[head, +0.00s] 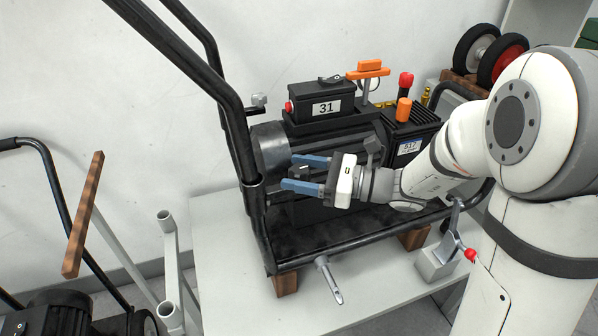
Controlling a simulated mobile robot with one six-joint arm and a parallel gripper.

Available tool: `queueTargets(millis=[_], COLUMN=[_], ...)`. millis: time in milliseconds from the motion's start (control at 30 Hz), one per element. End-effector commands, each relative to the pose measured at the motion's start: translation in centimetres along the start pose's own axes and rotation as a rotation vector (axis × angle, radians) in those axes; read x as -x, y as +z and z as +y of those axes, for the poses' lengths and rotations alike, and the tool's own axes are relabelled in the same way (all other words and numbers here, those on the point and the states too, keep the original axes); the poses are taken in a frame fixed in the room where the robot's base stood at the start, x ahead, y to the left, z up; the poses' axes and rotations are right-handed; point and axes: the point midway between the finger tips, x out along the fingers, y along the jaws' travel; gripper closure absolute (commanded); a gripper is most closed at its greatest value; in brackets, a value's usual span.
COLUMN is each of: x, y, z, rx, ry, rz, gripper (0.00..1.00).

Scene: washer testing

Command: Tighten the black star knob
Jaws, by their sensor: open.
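I cannot make out a black star knob for certain. A small grey and dark knob (259,100) sticks out beside the upright of the black tube frame (245,155), and its shape is too small to tell. The black pump machine (325,135), marked 31 and 517, stands inside the frame. My gripper (287,171) is open, its two blue fingers pointing left in front of the machine's round motor end. Nothing shows between the fingers. My gripper and arm hide part of the machine's front and right side.
The frame rests on wooden blocks (286,282) on a white table (350,302). A grey lever (329,280) sticks out at the front. A grey clamp with a red tip (437,262) stands at right. An orange T-handle (368,72) rises behind. Another cart's handle (52,170) is at left.

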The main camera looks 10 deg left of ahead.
Motion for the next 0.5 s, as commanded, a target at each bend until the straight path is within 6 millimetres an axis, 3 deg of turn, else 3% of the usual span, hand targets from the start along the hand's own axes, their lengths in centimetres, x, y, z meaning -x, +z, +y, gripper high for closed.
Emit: queueTargets(millis=[133,500], x=[0.00,-0.02], y=[0.00,-0.01], z=[0.01,0.06], rx=[0.000,0.000], ry=[0.001,0.002], rz=[0.000,0.000], gripper=[0.42,0.72])
